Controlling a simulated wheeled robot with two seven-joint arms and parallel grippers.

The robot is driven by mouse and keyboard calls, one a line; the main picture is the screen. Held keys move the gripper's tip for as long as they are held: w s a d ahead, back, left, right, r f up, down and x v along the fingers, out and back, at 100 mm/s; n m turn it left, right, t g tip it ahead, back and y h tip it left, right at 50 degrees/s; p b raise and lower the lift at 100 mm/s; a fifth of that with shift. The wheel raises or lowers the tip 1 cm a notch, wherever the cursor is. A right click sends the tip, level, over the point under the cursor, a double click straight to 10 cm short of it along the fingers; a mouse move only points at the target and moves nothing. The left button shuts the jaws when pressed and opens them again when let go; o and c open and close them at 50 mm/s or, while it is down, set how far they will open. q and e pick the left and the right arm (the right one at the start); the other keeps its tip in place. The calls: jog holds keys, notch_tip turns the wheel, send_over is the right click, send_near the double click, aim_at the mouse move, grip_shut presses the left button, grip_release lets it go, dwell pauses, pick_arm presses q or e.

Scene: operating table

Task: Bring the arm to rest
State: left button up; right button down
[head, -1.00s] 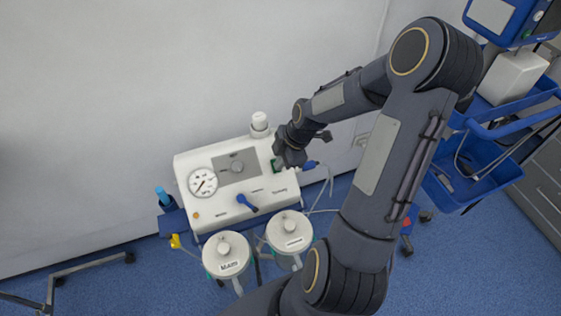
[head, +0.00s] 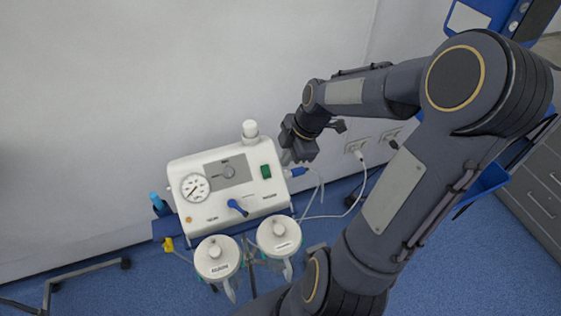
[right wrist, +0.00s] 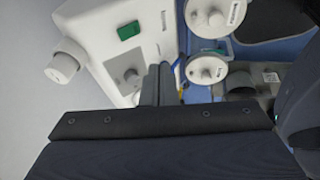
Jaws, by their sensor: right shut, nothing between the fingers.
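My right gripper (head: 287,157) is at the right end of the white suction unit (head: 203,217) in the head view, close to its upper right corner. Its fingers are shut with nothing between them. In the right wrist view the shut fingers (right wrist: 157,84) point toward the white unit (right wrist: 152,18), and the green switch (right wrist: 129,30) shows clear of them. The green switch also shows uncovered in the head view (head: 266,171). Whether the fingertips touch the unit I cannot tell. My left gripper is not in view.
Two lidded canisters (head: 217,257) (head: 279,235) hang in front of the unit. A white cable (head: 359,177) runs from a wall socket (head: 357,145). The wall stands behind the unit. A blue cart and grey drawers (head: 537,195) are at the right.

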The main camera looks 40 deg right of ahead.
jog(key=shift+s+d+r, duration=0.1)
jog(key=shift+s+r, duration=0.15)
jog(key=shift+r, duration=0.1)
dwell(0.3)
